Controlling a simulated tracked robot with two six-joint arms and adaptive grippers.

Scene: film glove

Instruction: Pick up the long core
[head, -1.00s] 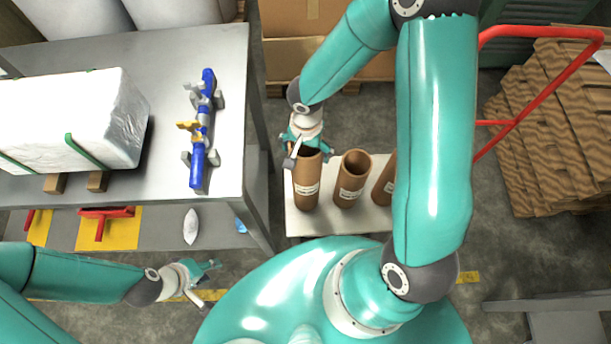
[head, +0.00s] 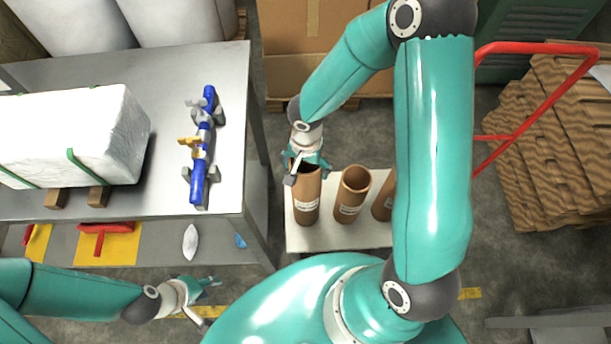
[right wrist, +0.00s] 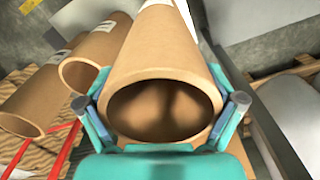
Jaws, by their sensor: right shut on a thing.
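Three brown cardboard cores with white labels stand upright in a row on a pale platform (head: 300,239). My right gripper (head: 308,165) is at the top of the leftmost core (head: 306,205), shut on its rim area. The right wrist view shows this core (right wrist: 160,62) between the fingers of the right gripper (right wrist: 162,112), its open end facing the camera. The middle core (head: 350,200) and the right core (head: 382,205) stand beside it, the right one partly hidden by my arm. My left gripper (head: 212,303) is open and empty, low at the left.
A grey table (head: 160,75) at the left holds a white wrapped block (head: 80,135) and a blue bar tool (head: 198,170). Cardboard boxes (head: 320,40) stand behind. A red handle (head: 535,48) and stacked brown corrugated sheets (head: 545,150) are at the right.

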